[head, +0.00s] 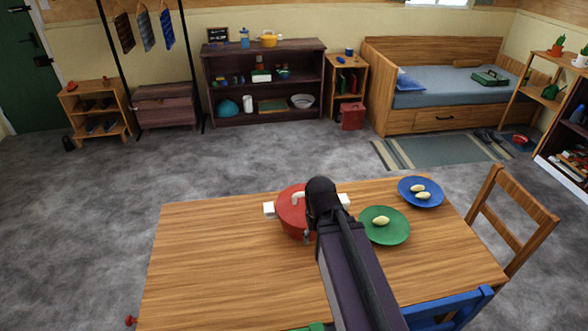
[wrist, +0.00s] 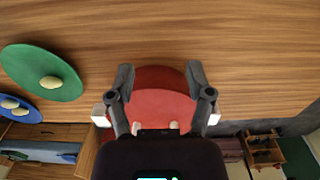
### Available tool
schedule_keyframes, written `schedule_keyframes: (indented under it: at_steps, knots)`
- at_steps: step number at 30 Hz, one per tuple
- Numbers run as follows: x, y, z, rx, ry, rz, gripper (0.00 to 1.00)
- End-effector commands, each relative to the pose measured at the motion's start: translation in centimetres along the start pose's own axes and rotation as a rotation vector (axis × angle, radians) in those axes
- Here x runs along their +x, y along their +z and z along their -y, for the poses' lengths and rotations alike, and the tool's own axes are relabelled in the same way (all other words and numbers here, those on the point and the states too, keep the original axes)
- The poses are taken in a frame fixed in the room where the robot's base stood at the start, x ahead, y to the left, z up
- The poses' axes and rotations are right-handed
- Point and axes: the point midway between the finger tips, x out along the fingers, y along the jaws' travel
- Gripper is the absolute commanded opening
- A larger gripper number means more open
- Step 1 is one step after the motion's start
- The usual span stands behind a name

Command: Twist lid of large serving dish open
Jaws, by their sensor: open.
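The large serving dish (head: 290,224) is a round red pot with white side handles on the wooden table. Its red lid (head: 288,208) is seated on top, with a white handle (head: 298,197) partly hidden by my arm. My gripper (head: 316,212) is over the right part of the dish. In the wrist view my gripper (wrist: 161,80) is open, its two dark fingers spread wide over the red lid (wrist: 160,108). Two pale ends of the lid handle (wrist: 173,126) show just beyond the gripper's body. Nothing is visibly held. Whether the fingers touch the lid, I cannot tell.
A green plate (head: 390,233) with one pale item and a blue plate (head: 427,194) with two lie right of the dish. The table (head: 210,250) is clear on the left. Chairs, one wooden (head: 540,225) and one blue (head: 450,306), stand at its right and front.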

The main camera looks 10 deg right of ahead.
Motion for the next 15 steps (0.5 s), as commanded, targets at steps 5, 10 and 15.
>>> schedule_keyframes:
  at_steps: [5,10,15]
  knots:
    - [-0.9,-2.1,-0.1,-0.065,0.000,0.000,0.68]
    - [-2.5,-5.9,0.1,-0.218,0.000,0.000,0.68]
    - [-4.5,-11.1,0.7,-0.437,0.000,0.000,0.68]
